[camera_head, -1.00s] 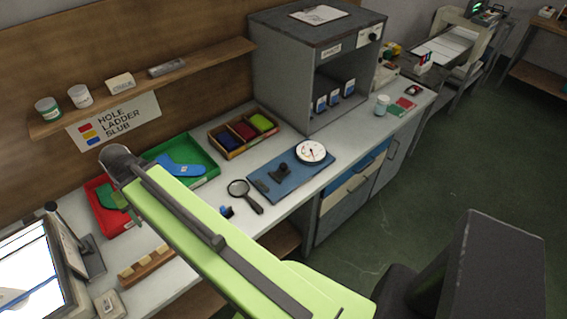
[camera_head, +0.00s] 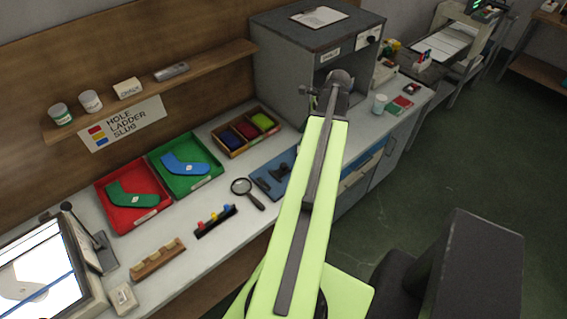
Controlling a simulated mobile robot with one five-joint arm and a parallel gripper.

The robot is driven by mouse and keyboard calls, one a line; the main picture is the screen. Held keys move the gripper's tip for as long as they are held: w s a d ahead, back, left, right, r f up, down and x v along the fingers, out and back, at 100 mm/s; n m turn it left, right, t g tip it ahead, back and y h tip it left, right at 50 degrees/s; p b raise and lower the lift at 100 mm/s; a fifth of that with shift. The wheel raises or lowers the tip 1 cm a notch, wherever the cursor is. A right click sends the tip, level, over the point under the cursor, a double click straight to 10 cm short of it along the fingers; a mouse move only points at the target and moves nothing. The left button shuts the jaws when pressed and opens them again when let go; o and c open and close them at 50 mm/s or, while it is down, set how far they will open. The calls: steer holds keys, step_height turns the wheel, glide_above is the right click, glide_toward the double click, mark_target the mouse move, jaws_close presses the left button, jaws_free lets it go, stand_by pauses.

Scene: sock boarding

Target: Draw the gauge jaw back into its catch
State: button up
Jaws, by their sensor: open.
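The gauge's blue base plate (camera_head: 262,184) lies on the bench, right of the magnifying glass. A small black jaw block (camera_head: 283,169) stands on it, just left of my green arm. My arm reaches across the plate's right part and hides the dial. I cannot tell whether the jaw is in its catch. The dark joint at the arm's far end stands in front of the grey cabinet. My gripper does not show; it seems hidden behind the arm.
The magnifying glass (camera_head: 242,188) lies left of the gauge. A red tray (camera_head: 149,212) and a green tray (camera_head: 203,184) hold sock shapes. A black rack (camera_head: 216,225) holds coloured pieces. The grey cabinet (camera_head: 277,70) stands behind the arm. A jar (camera_head: 379,104) stands to its right.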

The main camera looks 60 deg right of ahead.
mark_target(283, 164)
steer(key=b+x, duration=1.5)
steer(key=x, duration=0.1)
steer(key=shift+f, duration=0.25)
steer(key=shift+w+a+f+b, duration=0.2)
steer(key=shift+w+f+b, duration=0.1)
steer(key=shift+f+b, duration=0.15)
steer(key=shift+r, duration=0.1)
jaws_close()
